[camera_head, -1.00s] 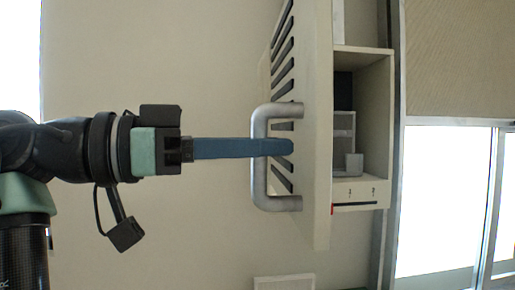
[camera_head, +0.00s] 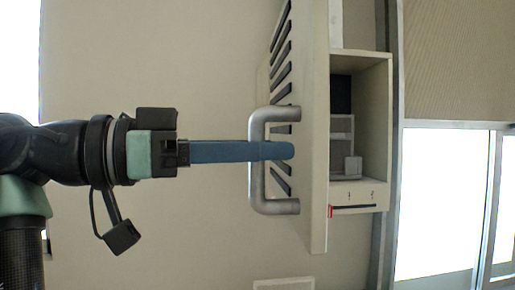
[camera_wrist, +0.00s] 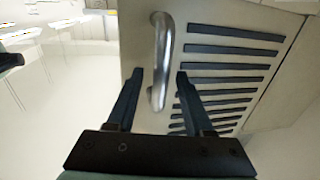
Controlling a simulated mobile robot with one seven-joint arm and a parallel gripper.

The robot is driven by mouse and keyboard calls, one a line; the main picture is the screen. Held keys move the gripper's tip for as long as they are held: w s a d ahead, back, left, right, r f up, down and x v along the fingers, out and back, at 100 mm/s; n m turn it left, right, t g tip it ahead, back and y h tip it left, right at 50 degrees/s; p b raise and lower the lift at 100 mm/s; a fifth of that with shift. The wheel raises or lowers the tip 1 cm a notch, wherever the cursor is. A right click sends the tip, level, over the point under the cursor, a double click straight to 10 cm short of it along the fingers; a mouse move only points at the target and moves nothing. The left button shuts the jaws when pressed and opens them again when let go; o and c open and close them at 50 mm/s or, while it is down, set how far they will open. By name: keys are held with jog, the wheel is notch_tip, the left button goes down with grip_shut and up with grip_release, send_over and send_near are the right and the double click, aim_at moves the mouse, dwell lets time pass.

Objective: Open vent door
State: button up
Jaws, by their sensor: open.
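The vent door (camera_head: 315,130) is a pale panel with dark slots, seen nearly edge-on in the head view. It stands ajar, with the box interior showing to its right. Its grey bar handle (camera_head: 257,180) sticks out to the left. In the wrist view the door (camera_wrist: 255,20) shows its slots, and the handle (camera_wrist: 160,50) rises between my fingers. My gripper (camera_head: 285,150) reaches across the handle with its blue fingers, tips near the slots. In the wrist view my gripper (camera_wrist: 157,74) is open, one finger on each side of the handle. Contact cannot be told.
The open box (camera_head: 377,125) behind the door holds a dark block and pale grey parts. A beige wall fills the background. A bright window (camera_head: 440,200) stands at the right. The space left of the door, around my arm, looks clear.

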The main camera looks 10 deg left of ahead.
jog(key=b+v, duration=0.3)
jog(key=v, duration=1)
jog(key=shift+b, duration=0.4)
jog(key=shift+d, duration=0.1)
